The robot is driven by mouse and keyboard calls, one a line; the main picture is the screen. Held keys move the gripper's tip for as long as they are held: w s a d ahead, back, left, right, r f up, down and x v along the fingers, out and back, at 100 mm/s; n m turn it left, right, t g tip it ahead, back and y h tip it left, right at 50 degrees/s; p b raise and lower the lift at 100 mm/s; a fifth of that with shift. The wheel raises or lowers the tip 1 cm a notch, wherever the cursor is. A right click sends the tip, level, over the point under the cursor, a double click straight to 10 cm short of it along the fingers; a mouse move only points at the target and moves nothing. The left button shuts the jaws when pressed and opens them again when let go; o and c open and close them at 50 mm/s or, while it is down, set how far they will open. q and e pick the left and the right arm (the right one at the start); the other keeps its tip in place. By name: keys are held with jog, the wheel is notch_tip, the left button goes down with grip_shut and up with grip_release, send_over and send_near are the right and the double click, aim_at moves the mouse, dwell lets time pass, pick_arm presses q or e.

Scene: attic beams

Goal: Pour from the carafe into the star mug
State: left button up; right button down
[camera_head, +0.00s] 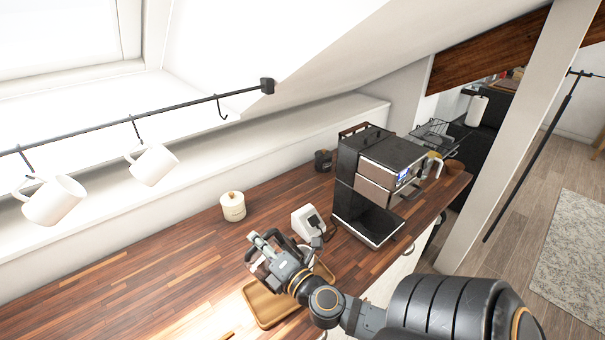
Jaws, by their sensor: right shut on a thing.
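My right gripper (264,252) is over the far part of a wooden tray (262,312) on the counter. It is shut on what looks like the clear carafe (287,242), whose dark, thin outline shows just behind the fingers. Most of the carafe is hidden by the gripper, and I cannot tell its contents or tilt. Two white mugs hang from hooks on the rail at the left, a nearer mug (54,200) and a farther mug (153,164). No star shows on either, so I cannot tell which mug is the star mug. My left gripper is not in view.
A black and steel coffee machine (364,187) stands right of the tray. A small white device (307,222) sits between them. A cream lidded jar (233,206) and a dark canister (323,160) stand farther back. The wooden counter (120,275) is clear at the left.

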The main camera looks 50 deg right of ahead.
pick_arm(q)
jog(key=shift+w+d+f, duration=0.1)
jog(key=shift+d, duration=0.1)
pick_arm(e)
jog(key=shift+d+r, duration=0.15)
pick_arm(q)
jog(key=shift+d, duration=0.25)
pick_arm(e)
jog(key=shift+d, duration=0.25)
